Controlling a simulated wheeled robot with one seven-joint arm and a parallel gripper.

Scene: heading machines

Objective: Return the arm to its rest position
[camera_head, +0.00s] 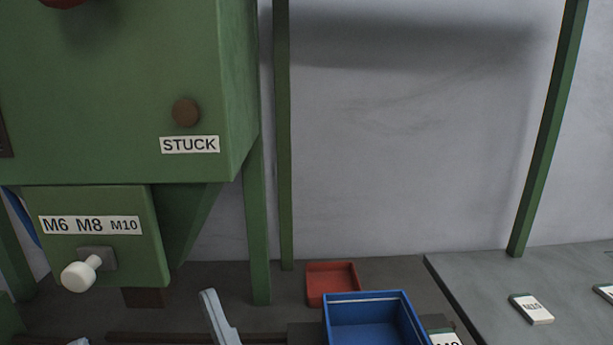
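Two pale grey pieces show at the bottom edge and look like the fingers of my gripper (145,318). The right one stands up at a slant, and only the tip of the left one shows. They are well apart, with nothing seen held between them. They are below the white knob of the green machine (225,80) and left of the blue bin. The rest of my arm is out of view.
The machine carries a "STUCK" label, a brown button (186,112) and a white selector knob (80,275) below "M6 M8 M10". A blue bin (374,297) and a red tray (331,284) stand to the right. A grey table (480,285) bears labelled blocks.

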